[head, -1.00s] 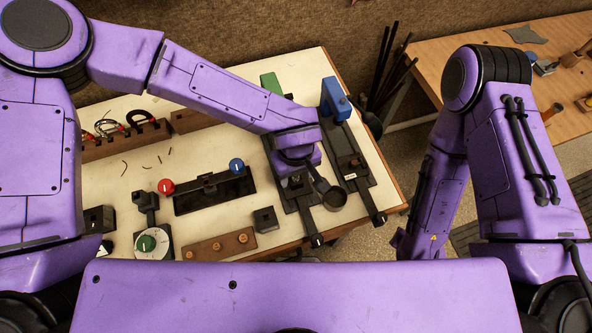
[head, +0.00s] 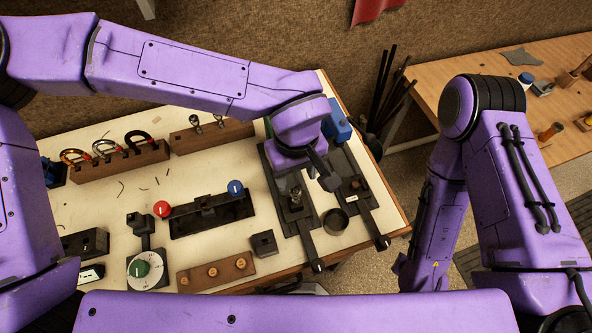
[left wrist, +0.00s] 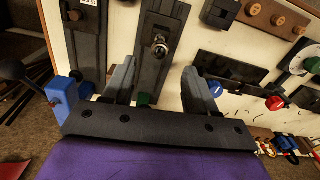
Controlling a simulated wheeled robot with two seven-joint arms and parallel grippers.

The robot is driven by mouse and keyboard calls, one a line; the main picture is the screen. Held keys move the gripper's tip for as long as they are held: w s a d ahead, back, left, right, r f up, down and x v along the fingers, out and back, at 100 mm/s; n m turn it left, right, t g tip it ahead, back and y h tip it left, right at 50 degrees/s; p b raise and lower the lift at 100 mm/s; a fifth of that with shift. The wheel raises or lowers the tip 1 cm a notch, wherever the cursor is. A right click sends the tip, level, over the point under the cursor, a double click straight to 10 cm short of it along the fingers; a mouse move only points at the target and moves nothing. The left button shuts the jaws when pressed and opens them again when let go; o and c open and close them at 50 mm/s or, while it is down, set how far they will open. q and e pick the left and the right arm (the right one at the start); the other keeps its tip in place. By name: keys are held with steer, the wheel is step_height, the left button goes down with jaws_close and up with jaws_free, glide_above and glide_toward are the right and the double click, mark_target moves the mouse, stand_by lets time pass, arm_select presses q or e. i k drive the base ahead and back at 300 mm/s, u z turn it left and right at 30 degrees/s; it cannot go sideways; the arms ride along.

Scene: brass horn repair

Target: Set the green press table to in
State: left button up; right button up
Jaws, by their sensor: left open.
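The green press is a long black base (head: 309,238) running front to back, with a green block at its far end, mostly hidden by my left wrist in the head view. The green block (left wrist: 143,98) shows in the left wrist view. A small metal fitting (head: 296,194) stands on its table, and it also shows in the left wrist view (left wrist: 160,45). My left gripper (left wrist: 160,84) is open over the far part of this press, one finger on each side of its base, with nothing visibly held. Contact cannot be told. My right gripper is not visible.
The blue press (head: 338,124) stands just right, with a labelled black base. A dark round cup (head: 335,222) sits between the presses. Left are a black fixture with red (head: 161,209) and blue knobs, a small black block (head: 264,243) and a wooden peg block (head: 216,272).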

mark_target(291, 213)
steer(key=k, duration=1)
